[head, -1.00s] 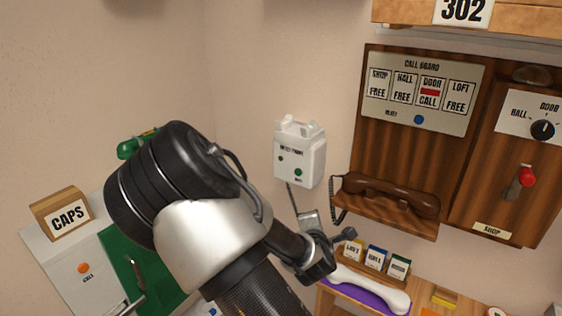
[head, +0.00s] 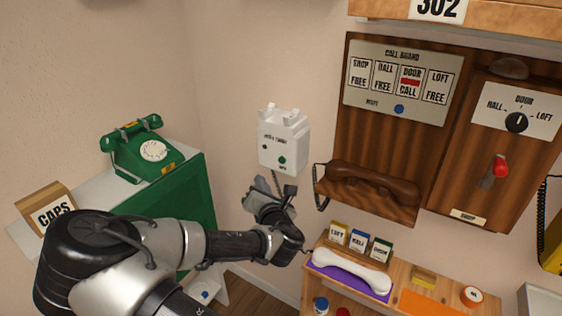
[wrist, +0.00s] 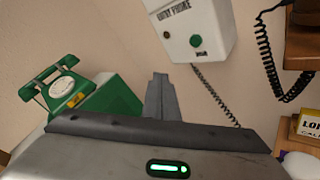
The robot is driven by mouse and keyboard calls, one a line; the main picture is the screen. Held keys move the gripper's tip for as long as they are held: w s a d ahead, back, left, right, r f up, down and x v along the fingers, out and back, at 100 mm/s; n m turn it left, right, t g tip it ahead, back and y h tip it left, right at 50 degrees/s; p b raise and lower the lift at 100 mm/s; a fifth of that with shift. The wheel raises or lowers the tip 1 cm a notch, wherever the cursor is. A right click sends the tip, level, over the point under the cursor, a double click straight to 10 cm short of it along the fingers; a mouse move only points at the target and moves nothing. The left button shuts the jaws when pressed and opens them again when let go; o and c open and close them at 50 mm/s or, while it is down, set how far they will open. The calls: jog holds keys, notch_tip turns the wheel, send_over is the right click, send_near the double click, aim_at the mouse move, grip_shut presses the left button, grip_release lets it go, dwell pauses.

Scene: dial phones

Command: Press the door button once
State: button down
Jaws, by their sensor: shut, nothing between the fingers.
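The white entry phone box (head: 284,140) hangs on the wall near the corner. It has a green button (head: 282,160) at its lower right, with a small label under it that I cannot read clearly. A small dark spot sits to the button's left. The box also shows in the wrist view (wrist: 218,22), with its green button (wrist: 196,41) plain and uncovered. My gripper (head: 258,188) is shut and empty, just below the box and apart from it. In the wrist view its closed fingers (wrist: 160,90) point up, below and left of the button.
A green dial phone (head: 145,150) stands on a green cabinet at left. A brown handset (head: 370,185) rests on a wooden shelf under the call board (head: 402,88), whose DOOR window is red. A coiled cord (wrist: 215,95) hangs below the box. A white handset (head: 348,270) lies lower right.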

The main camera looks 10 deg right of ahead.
jog(key=w+d, duration=0.6)
dwell(0.3)
dwell(1.9)
jog(key=shift+w+d+b, duration=0.25)
jog(key=shift+d+b, duration=0.05)
jog(key=shift+b, duration=0.05)
jog(key=shift+w+d, duration=0.25)
jog(key=shift+w, duration=0.05)
dwell(0.6)
dwell(0.4)
jog(key=shift+s+a, duration=0.55)
jog(key=shift+s, duration=0.05)
jog(key=s+a, duration=0.3)
jog(key=shift+s+a, duration=0.25)
jog(key=shift+a, duration=0.05)
